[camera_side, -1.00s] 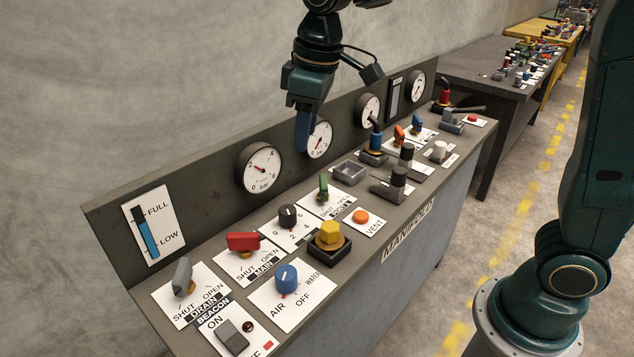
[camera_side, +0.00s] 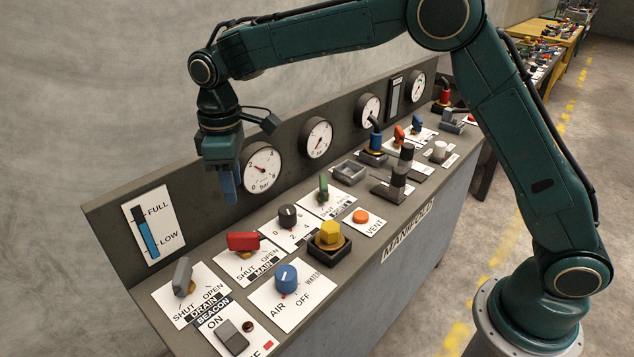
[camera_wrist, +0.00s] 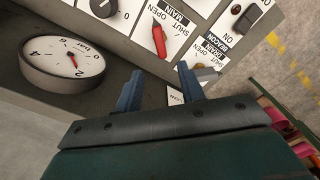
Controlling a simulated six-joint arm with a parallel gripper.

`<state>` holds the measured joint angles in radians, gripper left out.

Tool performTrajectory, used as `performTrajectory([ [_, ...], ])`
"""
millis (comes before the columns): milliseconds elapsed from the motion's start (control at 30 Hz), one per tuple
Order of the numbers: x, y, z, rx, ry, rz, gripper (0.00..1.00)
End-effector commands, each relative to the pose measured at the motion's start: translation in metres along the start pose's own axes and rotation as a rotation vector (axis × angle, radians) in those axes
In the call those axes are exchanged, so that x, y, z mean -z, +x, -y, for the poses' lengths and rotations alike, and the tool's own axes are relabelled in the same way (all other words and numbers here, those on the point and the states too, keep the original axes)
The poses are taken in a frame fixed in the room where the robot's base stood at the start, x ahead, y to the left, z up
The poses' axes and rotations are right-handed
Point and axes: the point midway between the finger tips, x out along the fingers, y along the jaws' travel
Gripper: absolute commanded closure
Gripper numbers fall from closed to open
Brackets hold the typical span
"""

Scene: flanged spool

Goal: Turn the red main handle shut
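The red main handle (camera_side: 243,241) sits on a brass base on a white plate marked SHUT, OPEN and MAIN. In the side view it lies roughly left to right across the plate; I cannot tell which mark it points to. In the wrist view the red handle (camera_wrist: 159,39) shows beyond the fingertips, near the top middle. My gripper (camera_side: 229,188) hangs above and behind the handle, in front of the backboard, touching nothing. In the wrist view my gripper (camera_wrist: 159,84) has its two blue fingers apart with nothing between them.
A grey drain handle (camera_side: 183,277) stands left of the red handle. A black knob (camera_side: 288,216) is to its right, and a blue knob (camera_side: 286,279) is in front. A round gauge (camera_side: 262,167) on the backboard is close beside my gripper. A level gauge (camera_side: 148,234) is further left.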

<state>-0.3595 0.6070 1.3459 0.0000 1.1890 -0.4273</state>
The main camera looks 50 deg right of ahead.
Motion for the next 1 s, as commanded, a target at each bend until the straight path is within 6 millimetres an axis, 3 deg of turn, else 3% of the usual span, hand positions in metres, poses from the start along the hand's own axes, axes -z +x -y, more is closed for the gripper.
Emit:
performTrajectory([
  [367, -0.001, 0.021, 0.0, 0.002, 0.001, 0.003, 0.61],
  [1000, -0.001, 0.114, 0.0, 0.001, 0.001, 0.003, 0.61],
])
